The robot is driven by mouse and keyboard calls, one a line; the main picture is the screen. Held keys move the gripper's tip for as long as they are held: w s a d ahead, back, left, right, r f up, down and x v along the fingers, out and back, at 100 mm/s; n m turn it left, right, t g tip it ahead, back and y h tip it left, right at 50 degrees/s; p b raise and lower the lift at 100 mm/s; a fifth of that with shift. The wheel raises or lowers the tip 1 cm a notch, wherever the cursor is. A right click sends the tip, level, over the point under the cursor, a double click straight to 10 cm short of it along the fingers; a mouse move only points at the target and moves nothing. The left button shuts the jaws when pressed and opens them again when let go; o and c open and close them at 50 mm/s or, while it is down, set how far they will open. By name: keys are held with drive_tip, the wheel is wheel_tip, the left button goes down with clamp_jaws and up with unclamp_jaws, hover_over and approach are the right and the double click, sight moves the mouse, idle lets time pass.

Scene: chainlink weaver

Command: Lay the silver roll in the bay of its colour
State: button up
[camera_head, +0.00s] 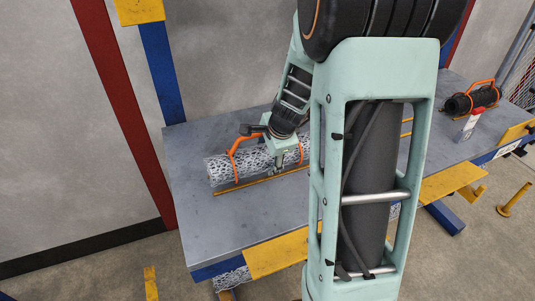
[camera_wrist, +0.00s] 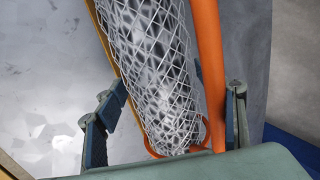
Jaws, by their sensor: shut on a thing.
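The silver roll (camera_head: 222,168) is a cylinder of silver wire mesh with an orange handle frame (camera_head: 234,150). It is at the left part of the grey table, behind a yellow strip (camera_head: 262,181). I cannot tell whether it rests on the table or is just above it. My gripper (camera_head: 279,168) reaches down at the roll's right part. In the wrist view my gripper's fingers (camera_wrist: 175,112) are on either side of the mesh roll (camera_wrist: 155,75) and its orange bar (camera_wrist: 208,60). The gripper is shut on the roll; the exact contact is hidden.
The grey table (camera_head: 215,235) has free room at its front left. A black roll with an orange handle (camera_head: 470,101) and a small white and red bottle (camera_head: 467,127) are at the far right. A blue post (camera_head: 163,75) stands behind the table. My arm hides the table's middle.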

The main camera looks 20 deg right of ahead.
drive_tip(key=shift+f+b, duration=0.5)
drive_tip(key=shift+b, duration=0.1)
idle(0.3)
